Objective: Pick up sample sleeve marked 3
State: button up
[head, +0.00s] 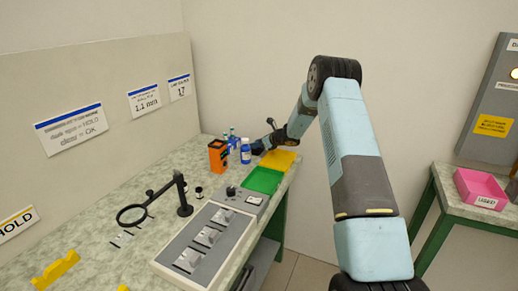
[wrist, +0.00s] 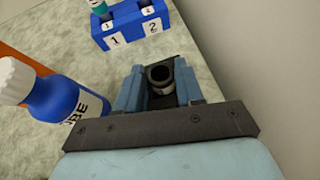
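My gripper (wrist: 161,84) has its blue fingers close on both sides of a dark hollow sleeve (wrist: 160,73), and it looks shut on it. The sleeve's open round end faces the wrist camera; no number shows on it. A blue rack (wrist: 130,33) with labels 1 and 2 on its front stands beyond the fingers, apart from them; its smaller top labels are hard to read. In the head view my gripper (head: 268,142) is small and dark at the bench's far end, near a blue bottle (head: 245,152).
The blue bottle (wrist: 52,100) stands close left of my gripper, with an orange thing (head: 217,155) beside it. Yellow (head: 279,160) and green (head: 262,180) trays lie nearer on the bench. A pink tray (head: 480,188) is right.

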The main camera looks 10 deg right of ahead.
jog(key=c, duration=0.6)
